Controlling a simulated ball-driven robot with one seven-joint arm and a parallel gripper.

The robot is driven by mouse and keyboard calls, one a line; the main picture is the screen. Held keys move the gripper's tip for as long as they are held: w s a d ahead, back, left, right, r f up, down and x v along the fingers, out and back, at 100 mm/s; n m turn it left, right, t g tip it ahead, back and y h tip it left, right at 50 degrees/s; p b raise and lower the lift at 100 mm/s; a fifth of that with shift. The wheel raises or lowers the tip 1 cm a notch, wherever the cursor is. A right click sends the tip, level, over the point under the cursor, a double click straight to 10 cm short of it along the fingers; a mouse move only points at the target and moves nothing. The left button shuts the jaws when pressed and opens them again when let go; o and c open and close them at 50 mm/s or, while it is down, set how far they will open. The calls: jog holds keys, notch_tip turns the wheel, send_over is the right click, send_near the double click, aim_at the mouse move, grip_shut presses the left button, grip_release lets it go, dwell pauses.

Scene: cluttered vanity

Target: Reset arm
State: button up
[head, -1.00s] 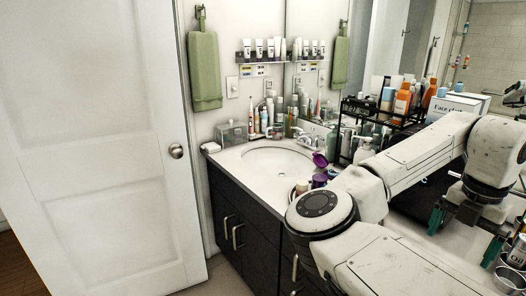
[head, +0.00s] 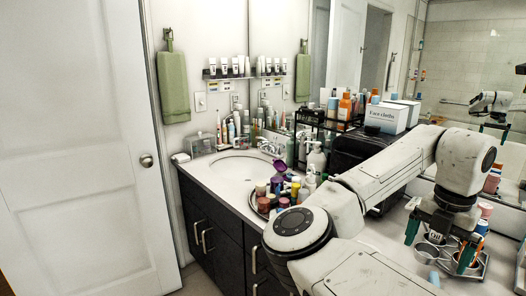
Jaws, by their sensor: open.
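My gripper (head: 440,241) is at the right of the head view, at the end of my bent white arm. Its two green-tipped fingers point down and are spread apart, with nothing seen held between them. It is above or in front of a metal holder with round cups (head: 480,268) on the counter; whether it touches the holder cannot be told. My arm hides part of the counter and the dark case behind it.
A white sink (head: 238,168) sits in the counter. Jars and bottles (head: 284,195) crowd beside my arm's elbow. A black rack (head: 318,122) and a face-cloths box (head: 386,118) stand behind. A mirror reflects my arm. A white door (head: 75,150) is at left.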

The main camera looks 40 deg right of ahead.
jog(key=w+a+f+n+t+h, duration=0.1)
jog(key=w+f+n+t+h, duration=0.2)
jog(key=n, duration=1.1)
jog(key=w+f+n+h, duration=0.3)
jog(key=w+n+h, duration=0.15)
jog(key=n, duration=1.05)
jog(key=w+a+f+n+t+y, duration=0.2)
jog(key=a+f+n+y, duration=0.1)
jog(key=a+f+n, duration=0.9)
jog(key=s+a+f+n+y, duration=0.2)
jog(key=s+a+f+n, duration=0.1)
jog(key=a+n, duration=0.5)
jog(key=s+a+f+n+y, duration=0.3)
jog(key=s+a+f+n, duration=0.15)
jog(key=a, duration=0.45)
jog(key=s+d+f+g, duration=0.1)
jog(key=s+f+g, duration=0.3)
jog(key=s, duration=0.5)
jog(key=shift+d+f+h, duration=0.35)
jog(key=shift+d+f, duration=0.05)
jog(key=shift+f, duration=0.15)
